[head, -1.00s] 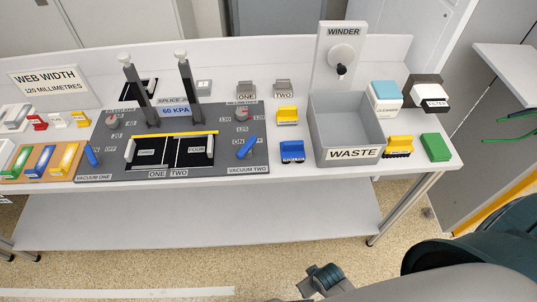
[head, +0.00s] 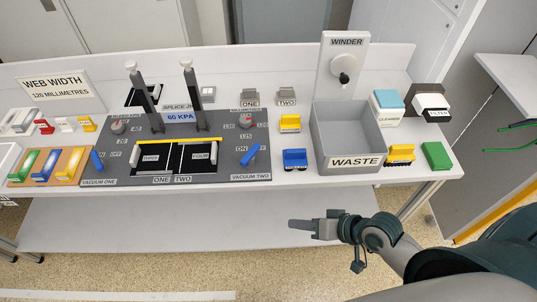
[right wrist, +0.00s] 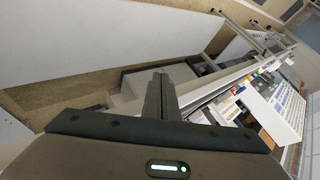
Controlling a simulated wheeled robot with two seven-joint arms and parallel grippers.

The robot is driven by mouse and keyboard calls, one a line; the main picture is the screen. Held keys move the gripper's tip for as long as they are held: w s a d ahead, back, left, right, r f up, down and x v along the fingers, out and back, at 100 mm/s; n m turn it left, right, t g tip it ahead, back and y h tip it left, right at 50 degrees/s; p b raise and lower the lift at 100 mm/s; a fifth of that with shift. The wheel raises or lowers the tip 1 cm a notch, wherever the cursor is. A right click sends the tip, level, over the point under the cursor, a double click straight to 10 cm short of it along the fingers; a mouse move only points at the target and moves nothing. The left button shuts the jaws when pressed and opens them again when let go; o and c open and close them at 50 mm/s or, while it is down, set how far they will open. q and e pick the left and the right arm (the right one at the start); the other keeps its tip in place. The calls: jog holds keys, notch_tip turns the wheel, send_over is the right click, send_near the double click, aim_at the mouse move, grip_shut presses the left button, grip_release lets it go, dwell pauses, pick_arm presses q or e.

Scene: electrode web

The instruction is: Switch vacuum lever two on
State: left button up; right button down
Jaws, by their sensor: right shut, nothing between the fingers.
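The blue vacuum two lever (head: 249,154) sits at the right end of the grey splice panel (head: 225,175), above the VACUUM TWO label. It is tilted, its upper end to the right, beside the small ON and OFF markings. A second blue lever, vacuum one (head: 97,160), is at the panel's left end and leans the other way. My right gripper (head: 292,224) is in front of the table, below and right of the vacuum two lever, apart from it. It is shut and empty, its fingers pointing left. In the right wrist view the closed fingers (right wrist: 160,97) show. My left gripper is not in view.
A grey WASTE bin (head: 355,162) stands right of the panel, with a blue clip-like block (head: 295,159) and a yellow one (head: 290,123) between. Two upright posts (head: 190,97) rise from the panel. The table's front edge (head: 250,192) lies between gripper and panel.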

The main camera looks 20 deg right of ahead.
jog(key=w+d+r+m+t+y, duration=0.3)
jog(key=w+d+r+m, duration=0.3)
jog(key=w+r+m, duration=0.2)
notch_tip(320, 180, up, 2)
jog(key=shift+w+d+t, duration=0.25)
jog(key=shift+w+t, duration=0.3)
jog(key=shift+t, duration=0.05)
jog(key=shift+w+a, duration=0.1)
send_near(251, 157)
jog(key=w+f, duration=0.2)
jog(key=w, duration=0.1)
jog(key=w+f, duration=0.1)
jog(key=w, duration=0.1)
jog(key=shift+w+a+f, duration=0.1)
jog(key=shift+w+f, duration=0.1)
jog(key=shift+w, duration=0.05)
jog(key=shift+w+a, duration=0.45)
jog(key=shift+w, duration=0.1)
